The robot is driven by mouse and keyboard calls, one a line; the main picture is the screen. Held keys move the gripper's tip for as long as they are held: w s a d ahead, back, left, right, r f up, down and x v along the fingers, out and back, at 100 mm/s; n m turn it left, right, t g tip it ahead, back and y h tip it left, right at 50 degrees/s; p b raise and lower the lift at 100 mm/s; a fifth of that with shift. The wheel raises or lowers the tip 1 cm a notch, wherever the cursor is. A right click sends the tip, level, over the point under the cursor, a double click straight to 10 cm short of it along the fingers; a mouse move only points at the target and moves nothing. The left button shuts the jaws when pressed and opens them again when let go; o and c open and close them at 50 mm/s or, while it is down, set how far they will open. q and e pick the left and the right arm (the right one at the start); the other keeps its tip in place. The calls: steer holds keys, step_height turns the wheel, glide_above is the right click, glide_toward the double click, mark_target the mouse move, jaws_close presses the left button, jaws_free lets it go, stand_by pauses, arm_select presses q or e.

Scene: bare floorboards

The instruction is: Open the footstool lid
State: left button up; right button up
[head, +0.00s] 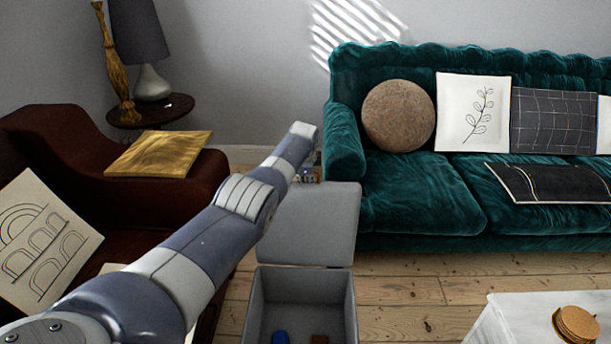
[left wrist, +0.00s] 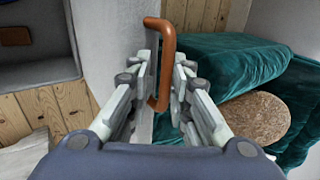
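The grey footstool (head: 256,300) stands at the bottom centre of the head view with its box open. Its grey lid (head: 318,228) stands raised at the back edge of the box. My left gripper (head: 306,174) is at the lid's top edge, small and partly hidden by my arm in the head view. The left wrist view shows the lid (left wrist: 106,45) and its orange-brown handle (left wrist: 167,48). My left gripper's fingers (left wrist: 166,80) lie on either side of the handle bar, closed on it. My right gripper is not in view.
A blue item (head: 280,337) and a brown item (head: 319,339) lie in the box. The green sofa (head: 415,190) is right behind the lid. A dark red chair (head: 60,135) is at left, a white table (head: 510,320) at lower right. Floorboards (head: 400,290) between are clear.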

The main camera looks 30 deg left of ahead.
arm_select(q)
steer(key=shift+f, duration=0.2)
steer(key=shift+s, duration=0.1)
steer(key=shift+v, duration=0.75)
steer(key=v, duration=1)
steer(key=shift+r, duration=0.35)
steer(key=shift+d, duration=0.1)
